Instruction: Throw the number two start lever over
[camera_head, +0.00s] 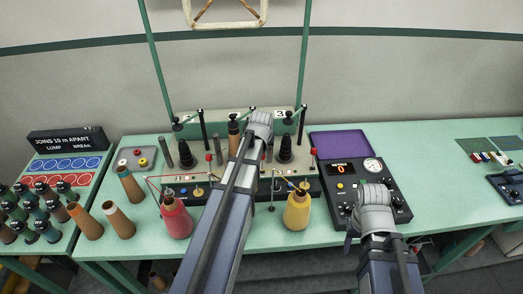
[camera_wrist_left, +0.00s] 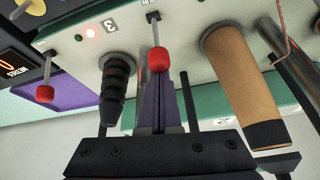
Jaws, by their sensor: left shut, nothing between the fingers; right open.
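A lever with a red knob (camera_wrist_left: 158,60) stands on the pale machine face in the left wrist view, under a RUN label. My left gripper (camera_wrist_left: 158,85) is shut and empty, its tips right at that knob; I cannot tell whether they touch. A plate marked 2 (camera_wrist_left: 139,121) shows behind the gripper. Another red-knobbed lever (camera_wrist_left: 44,93) is on the side of the 3 label. In the head view my left arm reaches over the machine's middle and hides its fingers. My right gripper (camera_head: 374,196) is open above the black control box (camera_head: 345,187); its fingers are hard to see.
A black cone post (camera_wrist_left: 117,78) and a brown yarn tube (camera_wrist_left: 240,85) flank the left gripper. A red yarn cone (camera_head: 176,218) and a yellow one (camera_head: 297,212) stand before the machine. A purple tray (camera_head: 338,143) lies behind the control box.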

